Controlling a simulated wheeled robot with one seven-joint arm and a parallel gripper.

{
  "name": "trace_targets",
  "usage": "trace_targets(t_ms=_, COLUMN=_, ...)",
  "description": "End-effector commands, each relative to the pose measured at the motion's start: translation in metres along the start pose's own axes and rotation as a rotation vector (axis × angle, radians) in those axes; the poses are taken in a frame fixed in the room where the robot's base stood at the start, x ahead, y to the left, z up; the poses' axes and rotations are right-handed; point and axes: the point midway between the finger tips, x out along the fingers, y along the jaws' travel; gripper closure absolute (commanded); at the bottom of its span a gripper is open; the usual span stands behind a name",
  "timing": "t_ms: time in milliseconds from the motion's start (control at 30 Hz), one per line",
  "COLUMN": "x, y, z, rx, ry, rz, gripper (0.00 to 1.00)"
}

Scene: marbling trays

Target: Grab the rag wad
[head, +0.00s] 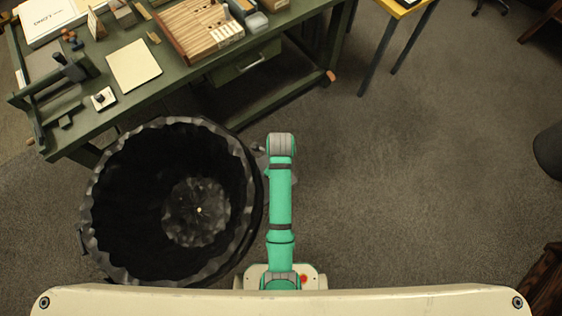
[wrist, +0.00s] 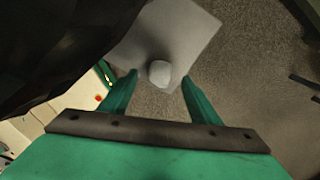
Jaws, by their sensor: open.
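A pale, rounded lump (wrist: 159,73), which looks like the rag wad, shows in the wrist view on a flat grey square (wrist: 190,32). My gripper (wrist: 160,78) has its two green fingers spread apart, one on each side of the lump in the picture. The lump is near the fingertips; I cannot tell whether either finger touches it. In the head view my green arm hides the gripper's fingers, and I cannot make out the lump there.
A large black bin (head: 250,215) stands close left of my arm; its dark side (wrist: 50,50) fills the wrist view's upper left. A small yellowish speck is inside it. A green workbench (head: 190,85) with trays and tools stands at upper left.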

Motion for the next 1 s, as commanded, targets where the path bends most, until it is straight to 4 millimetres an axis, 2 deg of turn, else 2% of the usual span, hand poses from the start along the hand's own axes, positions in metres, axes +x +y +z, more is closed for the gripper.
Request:
trace_targets(t_ms=167, x=0.012, y=0.0, z=-0.001, rx=0.001, ry=0.001, rz=0.001, gripper=0.43)
trace_targets(t_ms=433, x=0.048, y=0.0, z=-0.002, rx=-0.002, ry=0.001, rz=0.002, gripper=0.43)
trace_targets(t_ms=567, x=0.055, y=0.0, z=-0.002, rx=-0.002, ry=0.0, rz=0.001, gripper=0.43)
trace_targets(t_ms=767, x=0.056, y=0.0, z=-0.002, rx=-0.002, ry=0.0, rz=0.0, gripper=0.43)
trace_targets(t_ms=800, x=0.056, y=0.0, z=-0.002, rx=-0.002, ry=0.0, rz=0.0, gripper=0.48)
trace_targets(t_ms=967, x=0.055, y=0.0, z=-0.002, rx=-0.002, ry=0.0, rz=0.0, gripper=0.86)
trace_targets(t_ms=1000, x=0.055, y=0.0, z=-0.002, rx=-0.002, ry=0.0, rz=0.0, gripper=0.87)
